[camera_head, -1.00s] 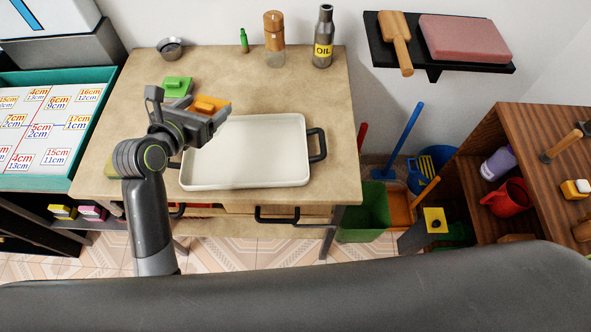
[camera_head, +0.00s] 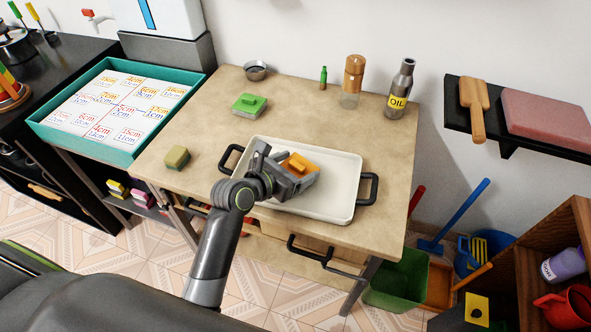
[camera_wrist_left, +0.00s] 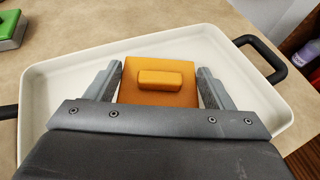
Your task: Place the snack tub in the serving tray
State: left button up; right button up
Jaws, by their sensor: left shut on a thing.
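The snack tub (camera_head: 298,164) has an orange lid with a raised handle. My left gripper (camera_head: 297,177) is shut on it, over the left-middle part of the serving tray (camera_head: 335,200). The left wrist view shows the tub (camera_wrist_left: 158,88) between the two fingers, with the tray's white floor (camera_wrist_left: 85,80) around it. The tub's underside is hidden, so I cannot tell whether it touches the tray floor. The tray is white with black side handles and lies on the tan table. My right gripper is not in view.
A green-lidded tub (camera_head: 249,104) and a sponge (camera_head: 177,157) are on the table (camera_head: 215,130). A metal bowl (camera_head: 256,70), small green bottle (camera_head: 323,77), wooden-topped jar (camera_head: 352,82) and oil bottle (camera_head: 399,90) stand along the back. A teal-edged board box (camera_head: 120,110) stands at left.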

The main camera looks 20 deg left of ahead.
pick_arm(q)
jog(key=shift+f, duration=0.3)
jog(key=o, duration=1)
jog(key=shift+f, duration=0.15)
jog(key=p+v, duration=0.1)
jog(key=v, duration=1.1)
